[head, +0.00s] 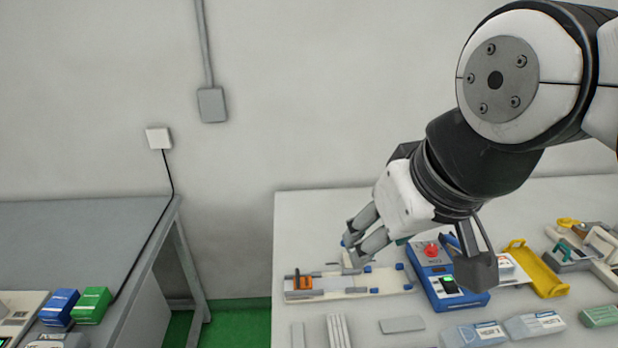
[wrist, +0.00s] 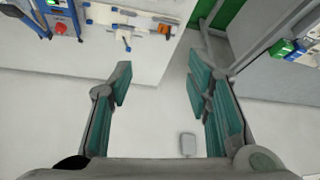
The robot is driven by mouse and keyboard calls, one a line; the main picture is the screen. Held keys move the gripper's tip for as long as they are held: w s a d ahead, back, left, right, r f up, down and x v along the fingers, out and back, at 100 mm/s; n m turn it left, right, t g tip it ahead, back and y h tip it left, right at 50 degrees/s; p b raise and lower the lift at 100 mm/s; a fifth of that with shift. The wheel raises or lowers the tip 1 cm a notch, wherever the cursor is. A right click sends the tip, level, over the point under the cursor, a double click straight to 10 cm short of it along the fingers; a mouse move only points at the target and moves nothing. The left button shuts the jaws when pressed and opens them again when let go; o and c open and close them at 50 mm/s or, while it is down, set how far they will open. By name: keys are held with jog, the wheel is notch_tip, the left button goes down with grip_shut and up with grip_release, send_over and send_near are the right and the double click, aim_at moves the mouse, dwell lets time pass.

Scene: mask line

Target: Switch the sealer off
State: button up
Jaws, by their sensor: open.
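The sealer appears to be the blue box (head: 436,261) with a white and grey top on the right table. A red knob (head: 431,250) sits on its upper part, and a black switch with a small green light (head: 447,284) on its lower part. In the wrist view the red knob (wrist: 60,29) shows at the upper left. My gripper (head: 356,246) is above the table, left of the blue box and apart from it. In the wrist view my gripper (wrist: 160,90) is open with nothing between its fingers. My arm partly hides the box's right side.
A white fixture (head: 330,294) with an orange clamp lies left of the blue box. A yellow bracket (head: 535,268) stands to its right. Pale blue boxes (head: 473,334) lie in front. A grey table (head: 75,235) stands at left, with a gap between the tables.

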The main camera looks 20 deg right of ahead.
jog(key=w+d+f+g+h+b, duration=0.2)
jog(key=w+d+g, duration=0.2)
jog(key=w+d, duration=0.5)
jog(key=w+d+f+m+g+b, duration=0.1)
jog(key=w+d+f+g, duration=0.2)
jog(key=w+d+f, duration=0.35)
jog(key=m+g+y+b, duration=0.2)
jog(key=g+y, duration=0.1)
send_over(450, 282)
jog(key=w+d, duration=0.2)
jog(key=w, duration=0.4)
notch_tip(450, 282, down, 15)
jog(key=p+x, duration=0.1)
jog(key=x, duration=1.2)
jog(key=shift+a+p, duration=0.25)
jog(key=shift+p, duration=0.15)
grip_shut()
